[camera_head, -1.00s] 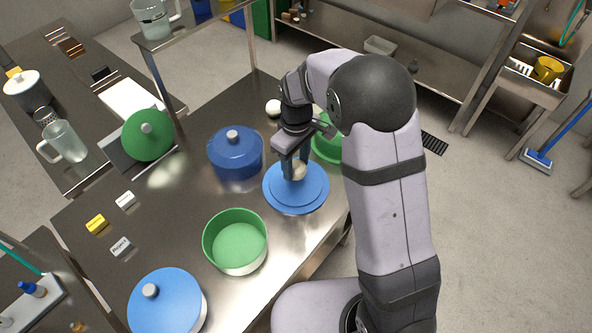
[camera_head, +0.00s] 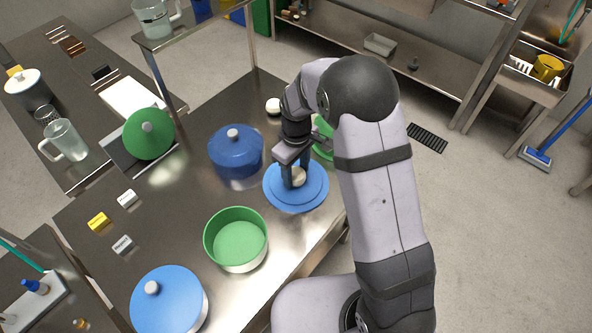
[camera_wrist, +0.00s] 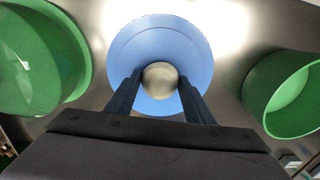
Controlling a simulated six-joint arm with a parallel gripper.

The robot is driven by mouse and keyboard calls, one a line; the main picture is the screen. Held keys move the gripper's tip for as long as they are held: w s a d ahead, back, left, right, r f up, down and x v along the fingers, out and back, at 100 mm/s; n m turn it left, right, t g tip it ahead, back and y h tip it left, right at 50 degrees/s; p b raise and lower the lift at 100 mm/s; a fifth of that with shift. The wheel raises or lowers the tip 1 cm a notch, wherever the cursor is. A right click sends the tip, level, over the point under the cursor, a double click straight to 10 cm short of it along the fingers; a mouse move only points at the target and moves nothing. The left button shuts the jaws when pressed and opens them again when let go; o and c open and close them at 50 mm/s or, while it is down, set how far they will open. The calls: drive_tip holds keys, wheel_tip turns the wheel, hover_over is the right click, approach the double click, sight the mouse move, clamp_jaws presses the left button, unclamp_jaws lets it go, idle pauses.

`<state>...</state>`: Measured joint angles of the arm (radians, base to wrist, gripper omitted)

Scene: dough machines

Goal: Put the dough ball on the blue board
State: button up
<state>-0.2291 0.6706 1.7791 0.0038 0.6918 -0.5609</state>
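The pale dough ball (camera_head: 298,177) is over the round blue board (camera_head: 297,204) and looks to be resting near its middle. In the wrist view the dough ball (camera_wrist: 160,78) shows between and just beyond my fingertips, against the blue board (camera_wrist: 160,32). My gripper (camera_head: 295,178) points down over the board. Part of the ball is hidden by a finger in the head view.
A blue lidded pot (camera_head: 236,152) stands left of the board. A green open container (camera_head: 236,240) is in front, and another green one (camera_head: 323,140) is partly behind my arm. A white ball (camera_head: 273,106) lies farther back. A blue lid (camera_head: 168,300) is at the front left.

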sight(297, 171)
drive_tip(key=shift+o, duration=1.3)
drive_tip(key=shift+r, duration=0.15)
wheel_tip(297, 171, up, 12)
drive_tip(key=b, duration=0.2)
drive_tip(key=shift+d, duration=0.1)
drive_tip(key=s+d+f+m, duration=0.2)
drive_tip(key=s+d+m, duration=0.2)
drive_tip(key=s, duration=0.6)
drive_tip(key=s+d+f+m, duration=0.3)
drive_tip(key=s+d+m, duration=0.2)
drive_tip(key=s, duration=0.5)
drive_tip(key=shift+d, duration=0.35)
